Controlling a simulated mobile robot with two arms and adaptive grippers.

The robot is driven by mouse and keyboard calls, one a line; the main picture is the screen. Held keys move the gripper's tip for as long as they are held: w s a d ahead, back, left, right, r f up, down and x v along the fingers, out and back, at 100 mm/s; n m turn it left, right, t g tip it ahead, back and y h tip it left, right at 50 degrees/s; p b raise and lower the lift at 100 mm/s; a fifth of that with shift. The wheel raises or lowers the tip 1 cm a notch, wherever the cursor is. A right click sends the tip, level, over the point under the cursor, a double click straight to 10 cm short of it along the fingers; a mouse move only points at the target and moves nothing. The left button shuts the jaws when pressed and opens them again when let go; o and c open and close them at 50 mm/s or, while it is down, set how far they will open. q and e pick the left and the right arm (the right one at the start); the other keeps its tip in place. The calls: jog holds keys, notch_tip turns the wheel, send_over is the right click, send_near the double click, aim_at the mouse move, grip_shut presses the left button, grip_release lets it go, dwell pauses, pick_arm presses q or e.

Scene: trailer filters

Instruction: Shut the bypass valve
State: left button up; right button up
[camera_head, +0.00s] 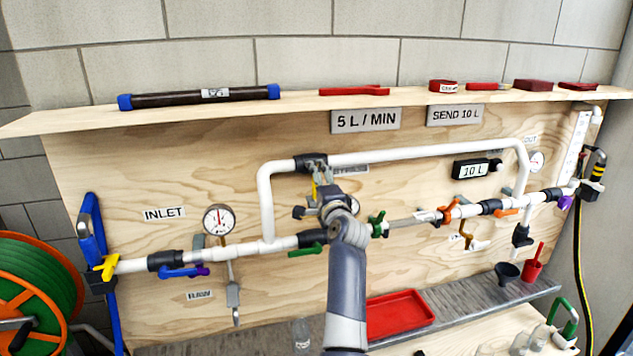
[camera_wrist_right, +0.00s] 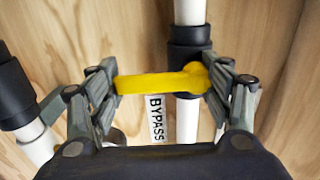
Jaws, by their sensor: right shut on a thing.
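The bypass valve (camera_head: 311,161) is a black body on the upper white pipe, with a yellow lever handle. In the right wrist view the yellow handle (camera_wrist_right: 160,83) lies across the pipe, at about a right angle to it, beside the BYPASS label (camera_wrist_right: 156,119). My right gripper (camera_wrist_right: 164,86) is shut on the handle, one finger at its free end and the other by the pivot. In the head view my right gripper (camera_head: 318,186) is just below the valve, and the wrist hides most of the handle. My left gripper is not in view.
The lower pipe has a blue handle (camera_head: 184,271), a green one (camera_head: 306,250) and an orange one (camera_head: 506,212). A gauge (camera_head: 219,220) stands at left. A red tray (camera_head: 398,314) lies below. A shelf (camera_head: 300,104) with filters runs above.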

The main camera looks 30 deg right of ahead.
dwell(0.4)
jog(key=o, duration=1.5)
jog(key=shift+o, duration=0.2)
